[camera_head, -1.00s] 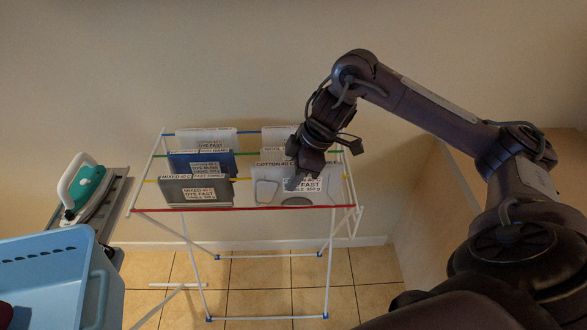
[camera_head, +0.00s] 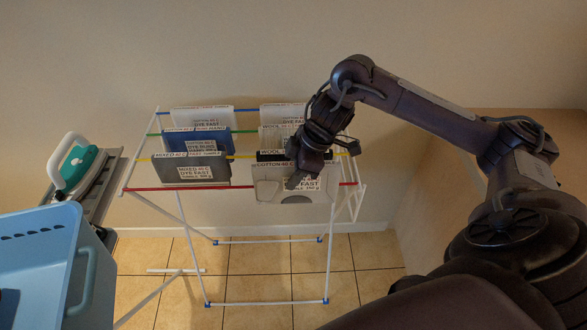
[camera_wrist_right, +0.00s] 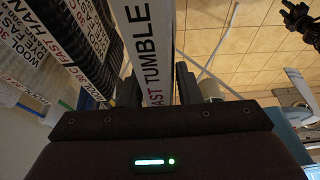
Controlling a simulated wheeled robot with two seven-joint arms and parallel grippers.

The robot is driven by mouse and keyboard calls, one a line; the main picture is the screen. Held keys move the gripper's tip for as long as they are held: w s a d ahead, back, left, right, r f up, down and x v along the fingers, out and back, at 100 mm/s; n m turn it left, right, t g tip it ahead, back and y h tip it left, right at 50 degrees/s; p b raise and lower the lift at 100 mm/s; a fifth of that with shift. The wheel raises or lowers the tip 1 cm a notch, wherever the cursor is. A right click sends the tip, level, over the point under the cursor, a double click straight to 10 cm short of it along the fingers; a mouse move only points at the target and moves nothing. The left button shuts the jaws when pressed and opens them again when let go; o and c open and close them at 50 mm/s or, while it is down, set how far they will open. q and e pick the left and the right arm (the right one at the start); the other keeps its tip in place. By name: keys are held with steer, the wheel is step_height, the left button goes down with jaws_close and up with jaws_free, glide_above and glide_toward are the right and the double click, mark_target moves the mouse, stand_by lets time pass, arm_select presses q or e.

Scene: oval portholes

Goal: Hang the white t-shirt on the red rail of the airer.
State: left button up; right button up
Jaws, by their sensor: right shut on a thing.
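The white t-shirt (camera_head: 268,188) is a flat, pale panel with care labels at the front right of the airer. My right gripper (camera_head: 301,181) is shut on it at its right part; in the right wrist view the labelled white t-shirt (camera_wrist_right: 150,60) stands between the fingers (camera_wrist_right: 160,85). The red rail (camera_head: 150,189) is the airer's front bar. The t-shirt covers part of it, with its top edge above the rail and its lower edge below. I cannot tell whether it straddles the rail. A dark jointed part at the wrist view's top right may be my left gripper (camera_wrist_right: 298,20).
A grey garment (camera_head: 190,168) hangs left of the t-shirt. A blue garment (camera_head: 183,143), a black wool one (camera_head: 270,156) and white ones (camera_head: 200,117) hang behind. A blue basket (camera_head: 40,250) and an iron (camera_head: 75,165) stand left. The red rail's left end is bare.

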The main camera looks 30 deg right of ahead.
steer(key=shift+f+b, duration=1.35)
steer(key=shift+f, duration=1.45)
steer(key=o, duration=1.1)
steer(key=shift+r, duration=0.1)
steer(key=v, duration=0.7)
steer(key=shift+s+d+r, duration=0.1)
steer(key=shift+d+r, duration=0.05)
steer(key=shift+r, duration=0.1)
